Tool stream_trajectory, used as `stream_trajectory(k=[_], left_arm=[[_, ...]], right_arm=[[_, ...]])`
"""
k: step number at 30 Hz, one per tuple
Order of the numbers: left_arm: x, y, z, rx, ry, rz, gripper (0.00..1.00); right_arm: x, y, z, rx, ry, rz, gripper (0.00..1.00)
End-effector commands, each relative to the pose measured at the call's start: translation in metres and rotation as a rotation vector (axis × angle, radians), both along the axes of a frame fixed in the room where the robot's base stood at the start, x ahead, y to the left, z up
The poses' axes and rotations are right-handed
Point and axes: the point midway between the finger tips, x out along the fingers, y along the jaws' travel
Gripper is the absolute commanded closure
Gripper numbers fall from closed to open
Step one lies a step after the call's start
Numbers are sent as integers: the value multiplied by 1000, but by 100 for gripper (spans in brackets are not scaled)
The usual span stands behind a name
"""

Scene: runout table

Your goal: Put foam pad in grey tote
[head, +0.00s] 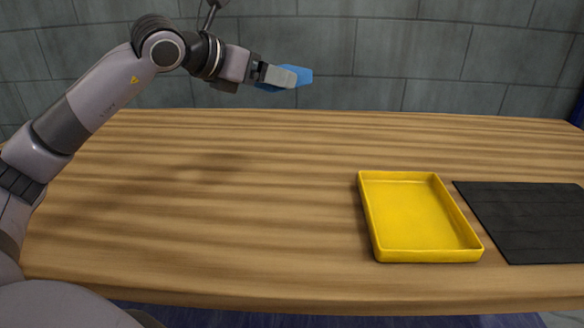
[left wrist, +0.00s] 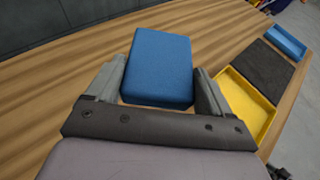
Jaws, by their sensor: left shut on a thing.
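A blue block, which looks like the foam pad (left wrist: 158,62), is held between the two fingers of my left gripper (left wrist: 160,90). In the head view the blue pad (head: 297,75) shows at the tip of my left gripper (head: 282,77), raised well above the wooden table at its far side. My left gripper is shut on it. No grey tote shows in either view. My right gripper is not in view.
A yellow tray (head: 376,222) stands empty on the wooden table (head: 250,200), right of centre. A black mat (head: 530,220) lies to its right. A blue tray (left wrist: 287,42) shows beyond the mat in the left wrist view. The table's left and middle are clear.

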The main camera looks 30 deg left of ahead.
Motion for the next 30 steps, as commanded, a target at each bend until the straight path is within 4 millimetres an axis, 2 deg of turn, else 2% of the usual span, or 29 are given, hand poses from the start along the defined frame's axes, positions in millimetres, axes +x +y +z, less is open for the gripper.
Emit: stream_trajectory(k=[1, 3, 12, 15, 22, 27, 30], left_arm=[[-1, 0, -18, 4, 8, 1, 46], [0, 1, -38, 5, 9, 2, 46], [-1, 0, -114, 4, 7, 0, 46], [-1, -1, -131, 2, 5, -1, 46], [0, -1, -151, 0, 4, 0, 46], [0, -1, -178, 2, 5, 1, 46], [0, -1, -185, 1, 2, 0, 46]], right_arm=[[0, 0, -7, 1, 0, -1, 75], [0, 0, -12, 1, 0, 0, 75], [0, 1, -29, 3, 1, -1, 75], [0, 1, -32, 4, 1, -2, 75], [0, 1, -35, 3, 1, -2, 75], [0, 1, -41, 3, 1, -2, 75], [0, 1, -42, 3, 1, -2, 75]])
